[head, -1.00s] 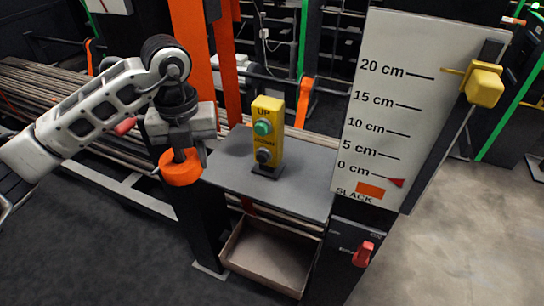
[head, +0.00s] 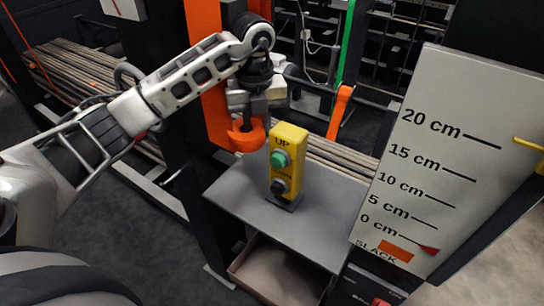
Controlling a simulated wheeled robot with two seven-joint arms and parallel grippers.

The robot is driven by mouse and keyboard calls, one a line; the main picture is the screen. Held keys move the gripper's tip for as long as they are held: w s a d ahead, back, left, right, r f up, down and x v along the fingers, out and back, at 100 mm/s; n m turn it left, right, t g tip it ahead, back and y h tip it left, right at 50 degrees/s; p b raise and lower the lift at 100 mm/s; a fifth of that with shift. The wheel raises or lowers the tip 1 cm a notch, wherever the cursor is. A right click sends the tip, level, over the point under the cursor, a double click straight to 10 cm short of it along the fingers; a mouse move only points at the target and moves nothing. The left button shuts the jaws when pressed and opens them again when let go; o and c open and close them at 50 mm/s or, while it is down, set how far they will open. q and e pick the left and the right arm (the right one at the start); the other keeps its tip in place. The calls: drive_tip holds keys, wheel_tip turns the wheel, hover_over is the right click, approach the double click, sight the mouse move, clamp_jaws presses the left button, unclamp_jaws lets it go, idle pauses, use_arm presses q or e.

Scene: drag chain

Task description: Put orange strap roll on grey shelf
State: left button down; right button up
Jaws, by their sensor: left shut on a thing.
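My left gripper (head: 249,118) points down and is shut on the orange strap roll (head: 248,141). The roll is a short orange ring, held just behind and left of the yellow button box. The grey shelf (head: 318,226) is a flat plate below and to the right of the roll. I cannot tell for sure how high the roll is above the shelf, but it looks raised over its back left part. My right gripper does not show.
A yellow button box (head: 289,162) with a green and a black button stands on the shelf, close to the roll. A white slack scale board (head: 428,165) rises at the right. An open bin (head: 275,275) sits below. The shelf's front right part is clear.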

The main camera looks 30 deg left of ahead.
use_arm(q)
hover_over(258, 178)
wheel_tip(258, 178, down, 6)
drive_tip(key=shift+f, duration=0.5)
wheel_tip(258, 178, down, 5)
drive_tip(key=b, duration=0.3)
drive_tip(key=shift+r, duration=0.1)
drive_tip(key=c, duration=1.2)
unclamp_jaws()
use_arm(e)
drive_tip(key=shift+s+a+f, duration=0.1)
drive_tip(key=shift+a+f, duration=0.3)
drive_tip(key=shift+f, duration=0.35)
